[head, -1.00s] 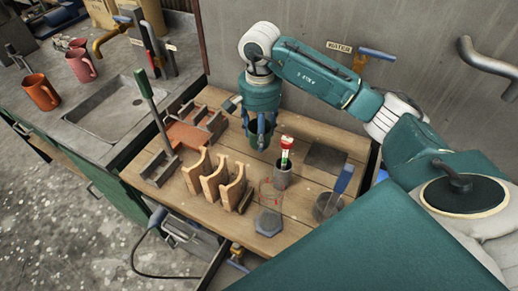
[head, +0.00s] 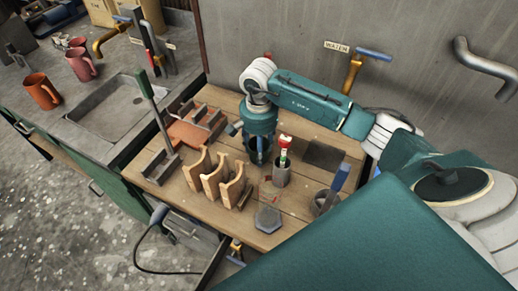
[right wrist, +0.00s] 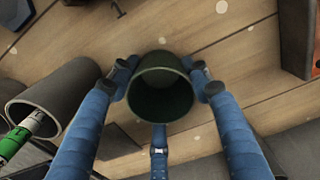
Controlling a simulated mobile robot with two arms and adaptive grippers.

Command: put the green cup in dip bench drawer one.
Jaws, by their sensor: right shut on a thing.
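My right gripper (head: 258,158) hangs over the wooden dip bench (head: 300,205), its blue fingers pointing down. In the right wrist view, the fingers (right wrist: 161,80) are shut around the dark green cup (right wrist: 160,103), whose open mouth faces the camera. In the head view, the fingers and hand mostly hide the cup; whether it touches the bench top is hard to tell. Below the bench's front edge, a grey drawer front with a handle (head: 185,231) shows; it seems pulled out, but the bench hides most of its inside. My left gripper is not in view.
A grey holder (head: 281,175) with a red-topped tool stands close right of the gripper. Wooden cradles (head: 222,183) and a brick-coloured tray (head: 190,135) are left. A grey hexagonal block (head: 268,220) and grey pot (head: 325,204) stand front right. Orange and pink mugs (head: 42,92) stand by the sink.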

